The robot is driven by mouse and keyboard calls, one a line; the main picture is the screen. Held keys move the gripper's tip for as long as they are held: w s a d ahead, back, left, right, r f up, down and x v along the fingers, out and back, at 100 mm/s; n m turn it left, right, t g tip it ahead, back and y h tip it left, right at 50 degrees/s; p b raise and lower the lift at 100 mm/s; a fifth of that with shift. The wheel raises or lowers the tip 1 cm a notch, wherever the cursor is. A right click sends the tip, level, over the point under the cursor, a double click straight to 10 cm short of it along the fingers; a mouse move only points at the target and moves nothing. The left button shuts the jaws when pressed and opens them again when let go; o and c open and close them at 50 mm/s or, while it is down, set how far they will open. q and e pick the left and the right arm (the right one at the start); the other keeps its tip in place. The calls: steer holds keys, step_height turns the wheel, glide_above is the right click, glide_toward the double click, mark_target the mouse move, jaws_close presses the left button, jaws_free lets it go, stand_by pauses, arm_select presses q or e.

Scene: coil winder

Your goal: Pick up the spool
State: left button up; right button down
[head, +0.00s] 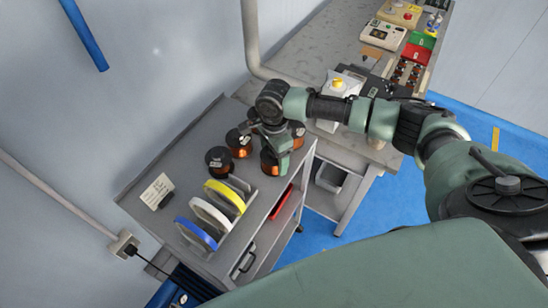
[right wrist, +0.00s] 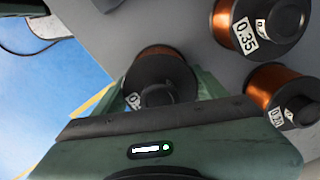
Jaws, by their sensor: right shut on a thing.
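Several copper-wound spools with black flanges stand at the far end of the grey cart top. My right gripper (head: 281,152) reaches down over the cart and is shut on one spool (head: 269,165). In the right wrist view this spool (right wrist: 162,68) sits between the green fingers, its black end towards the camera and its label partly hidden. I cannot tell whether it touches the cart top. Beside it are a spool labelled 0.35 (right wrist: 268,22) and another labelled spool (right wrist: 282,95). My left gripper is not in view.
The cart (head: 150,222) also holds a dark spool (head: 219,159), a rack with yellow (head: 226,196), white and blue discs, and a small sign (head: 157,190). A workbench (head: 340,30) with boxes and controls stands behind. A pipe (head: 250,40) runs along the wall.

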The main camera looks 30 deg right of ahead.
step_height(320, 180, up, 20)
steer(key=b, duration=0.2)
steer(key=shift+b, duration=0.3)
